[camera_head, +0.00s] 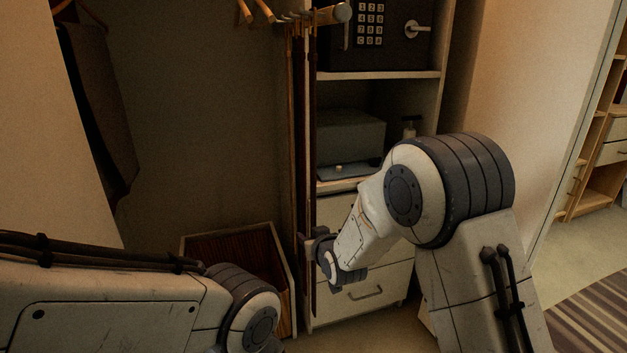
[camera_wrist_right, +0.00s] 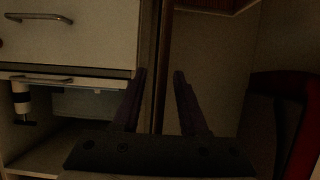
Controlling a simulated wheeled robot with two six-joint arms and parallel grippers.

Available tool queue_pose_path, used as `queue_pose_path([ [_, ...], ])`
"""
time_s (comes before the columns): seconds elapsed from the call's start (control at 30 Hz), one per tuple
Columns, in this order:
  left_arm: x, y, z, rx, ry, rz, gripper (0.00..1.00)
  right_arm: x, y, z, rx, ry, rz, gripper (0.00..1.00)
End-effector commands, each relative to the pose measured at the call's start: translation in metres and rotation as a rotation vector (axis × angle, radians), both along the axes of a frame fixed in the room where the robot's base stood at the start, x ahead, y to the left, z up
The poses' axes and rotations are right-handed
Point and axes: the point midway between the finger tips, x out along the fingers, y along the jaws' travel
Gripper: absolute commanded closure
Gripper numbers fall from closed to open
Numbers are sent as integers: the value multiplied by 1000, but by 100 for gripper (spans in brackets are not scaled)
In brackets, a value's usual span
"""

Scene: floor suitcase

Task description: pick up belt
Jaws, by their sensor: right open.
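Several long, thin brown belts (camera_head: 302,130) hang straight down from a rack with pegs (camera_head: 300,17) at the closet's upper middle. My right gripper (camera_head: 308,246) is at the lower part of the hanging belts, beside the drawers; its fingers are small and partly hidden in the head view. In the right wrist view the right gripper (camera_wrist_right: 158,90) is open. A dark brown vertical strip, likely a belt (camera_wrist_right: 162,65), runs between its two fingers, and contact cannot be told. Only my left arm shows at the lower left; its gripper is out of view.
A shelf unit with a black keypad safe (camera_head: 385,35), a grey box (camera_head: 345,138) and white drawers (camera_head: 375,290) stands just right of the belts. An open wooden bin (camera_head: 275,245) stands on the floor below. A dark garment (camera_head: 95,100) hangs at the left.

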Motion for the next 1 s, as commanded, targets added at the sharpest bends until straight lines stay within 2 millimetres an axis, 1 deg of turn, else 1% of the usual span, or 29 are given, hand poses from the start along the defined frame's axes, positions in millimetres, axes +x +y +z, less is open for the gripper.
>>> queue_pose_path([
  [0.07, 0, 0, 0, 0, 0, 0, 50, 0, 0, 0, 0, 0, 0, 57],
  [0.17, 0, 0, 0, 0, 0, 0, 50, 0, 0, 0, 0, 0, 0, 92],
  [0.2, 0, 0, 0, 0, 0, 0, 50, 0, 0, 0, 0, 0, 0, 100],
  [1.0, 0, 0, 0, 0, 0, 0, 50, 0, 0, 1, 0, -1, 0, 100],
])
